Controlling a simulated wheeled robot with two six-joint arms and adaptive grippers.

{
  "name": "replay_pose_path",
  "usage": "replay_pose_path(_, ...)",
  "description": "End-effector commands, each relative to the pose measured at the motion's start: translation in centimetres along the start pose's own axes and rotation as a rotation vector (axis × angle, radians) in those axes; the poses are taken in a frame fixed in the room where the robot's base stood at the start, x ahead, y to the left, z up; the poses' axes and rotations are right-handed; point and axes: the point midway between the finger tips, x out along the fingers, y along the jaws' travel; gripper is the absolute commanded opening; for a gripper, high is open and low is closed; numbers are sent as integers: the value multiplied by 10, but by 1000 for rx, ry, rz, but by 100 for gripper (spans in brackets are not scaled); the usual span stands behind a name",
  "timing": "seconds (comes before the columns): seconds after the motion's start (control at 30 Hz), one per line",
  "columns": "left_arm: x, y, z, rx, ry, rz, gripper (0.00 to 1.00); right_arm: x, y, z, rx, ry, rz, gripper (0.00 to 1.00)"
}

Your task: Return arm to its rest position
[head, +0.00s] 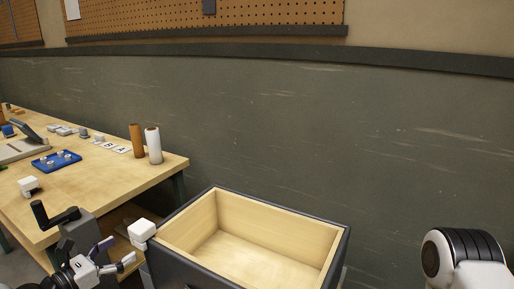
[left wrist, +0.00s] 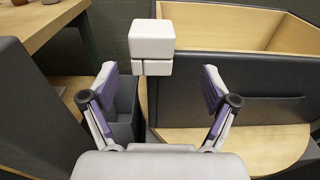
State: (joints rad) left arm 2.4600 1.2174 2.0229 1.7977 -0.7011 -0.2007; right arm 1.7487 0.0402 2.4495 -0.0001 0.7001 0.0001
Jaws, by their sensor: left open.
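My left gripper (head: 117,254) is at the lower left of the head view, and its open fingers also show in the left wrist view (left wrist: 158,82). Nothing is between the fingers. A white block (head: 142,230) is just beyond the fingertips, at the left corner of a dark open-topped box (head: 342,250) with pale wood lining. In the left wrist view the white block (left wrist: 151,42) is ahead of the fingers, apart from them. My right arm shows only as a white and black link (head: 465,258); its gripper is out of view.
A wooden table (head: 150,172) on the left holds a blue tray (head: 56,160), a brown cylinder (head: 137,141), a white cylinder (head: 153,145) and letter cards (head: 112,147). A dark crank handle (head: 55,216) is close to my left gripper. A dark wall (head: 300,130) stands behind.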

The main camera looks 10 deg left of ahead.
Motion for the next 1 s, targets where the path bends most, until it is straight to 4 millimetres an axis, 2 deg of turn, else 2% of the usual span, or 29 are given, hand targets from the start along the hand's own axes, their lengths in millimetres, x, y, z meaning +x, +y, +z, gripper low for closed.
replay_pose_path(0.03,4,-15,-2,26,73,-45,86,-18,0,0,0,0,0,40)
replay_pose_path(0.07,7,-28,-9,41,121,-81,86,-24,0,0,0,1,0,40)
replay_pose_path(0.13,10,-75,-31,104,241,-227,86,-38,0,0,0,1,0,40)
replay_pose_path(0.2,0,-129,-60,184,369,-414,86,-48,0,0,0,1,0,40)
replay_pose_path(0.27,-20,-173,-86,256,481,-589,86,-55,0,0,0,1,0,40)
replay_pose_path(0.3,-38,-201,-103,307,554,-713,86,-61,0,0,0,1,0,40)
replay_pose_path(0.37,-73,-237,-126,390,660,-908,86,-68,0,0,0,1,0,40)
replay_pose_path(0.4,-100,-257,-140,454,727,-1045,86,-74,-1,0,0,1,0,40)
replay_pose_path(0.47,-146,-280,-157,568,817,-1265,86,-82,-1,0,0,1,0,40)
replay_pose_path(0.5,-179,-291,-165,662,865,-1425,86,-87,-1,0,0,1,0,40)
replay_pose_path(0.57,-229,-297,-174,852,904,-1692,86,-97,-1,0,0,1,0,40)
replay_pose_path(0.6,-253,-294,-179,1002,892,-1850,86,-101,-1,0,0,1,0,40)
replay_pose_path(0.67,-268,-286,-185,1241,818,-2022,86,-104,-1,0,0,1,0,40)
replay_pose_path(0.73,-261,-280,-191,1516,678,-2110,86,-103,-1,0,0,1,0,40)
replay_pose_path(0.8,-240,-277,-195,1746,542,-2077,86,-100,-1,0,0,0,0,40)
replay_pose_path(0.9,-210,-276,-195,1955,420,-1962,86,-100,-1,0,0,0,0,40)
replay_pose_path(1.0,-195,-272,-195,2026,421,-1892,86,-100,-1,0,0,0,0,40)
